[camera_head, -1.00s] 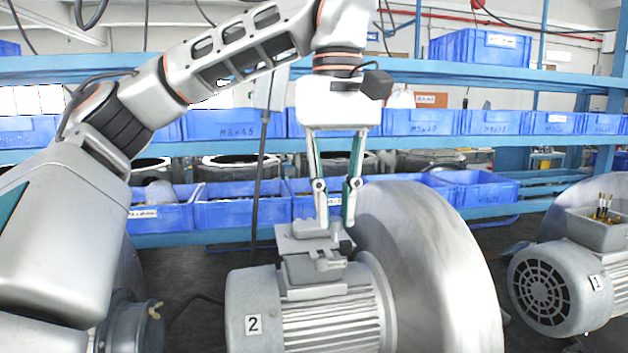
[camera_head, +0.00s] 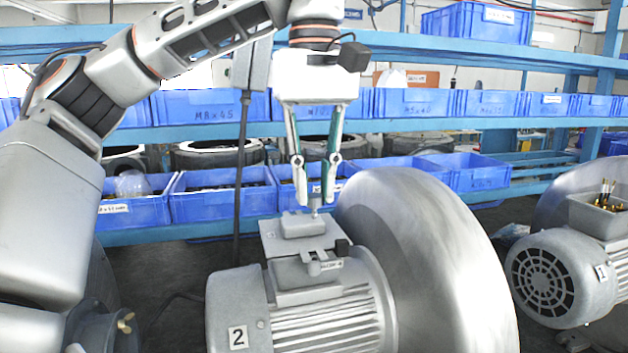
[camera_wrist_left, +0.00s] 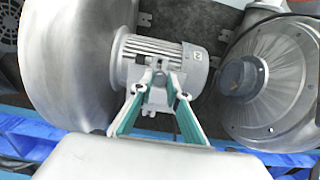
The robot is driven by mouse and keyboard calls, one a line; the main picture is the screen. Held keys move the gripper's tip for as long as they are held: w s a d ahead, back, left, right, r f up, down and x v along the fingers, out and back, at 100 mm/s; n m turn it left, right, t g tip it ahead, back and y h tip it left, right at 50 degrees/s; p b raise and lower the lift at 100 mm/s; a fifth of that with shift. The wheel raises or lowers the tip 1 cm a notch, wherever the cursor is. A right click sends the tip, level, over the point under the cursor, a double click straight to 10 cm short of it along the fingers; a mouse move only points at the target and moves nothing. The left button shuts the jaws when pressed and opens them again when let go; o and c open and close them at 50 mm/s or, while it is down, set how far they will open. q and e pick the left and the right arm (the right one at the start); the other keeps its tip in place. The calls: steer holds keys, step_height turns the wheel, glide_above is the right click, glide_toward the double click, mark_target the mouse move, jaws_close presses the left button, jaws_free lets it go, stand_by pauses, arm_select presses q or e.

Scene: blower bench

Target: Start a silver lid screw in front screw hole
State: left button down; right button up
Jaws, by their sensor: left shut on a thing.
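The grey motor marked 2 (camera_head: 310,320) carries a terminal box with a grey lid (camera_head: 303,224) on top, below my gripper. My left gripper (camera_head: 316,202) is above the lid, pointing down, with its fingertips nearly together. It is shut on a small silver screw (camera_head: 315,207), mostly hidden by the fingertips. I cannot tell whether the screw's lower end touches the lid. The front screw hole is not clearly visible. In the left wrist view the fingertips (camera_wrist_left: 160,78) converge over the box on the motor (camera_wrist_left: 190,66). My right gripper is not in view.
A large silver blower housing (camera_head: 425,260) stands right beside the motor. A second motor marked 1 (camera_head: 560,280) at right has an open box with brass-coloured studs (camera_head: 606,192). Blue bins (camera_head: 222,203) line the shelf behind.

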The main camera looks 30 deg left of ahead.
mark_target(314, 206)
arm_select(q)
steer(key=shift+f, duration=0.8)
steer(key=shift+f+b, duration=0.35)
steer(key=shift+f, duration=1.35)
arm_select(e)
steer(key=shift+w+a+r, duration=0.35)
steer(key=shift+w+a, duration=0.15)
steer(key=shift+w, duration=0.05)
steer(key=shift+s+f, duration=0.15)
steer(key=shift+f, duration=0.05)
arm_select(q)
steer(key=shift+f, duration=0.9)
steer(key=shift+f, duration=0.35)
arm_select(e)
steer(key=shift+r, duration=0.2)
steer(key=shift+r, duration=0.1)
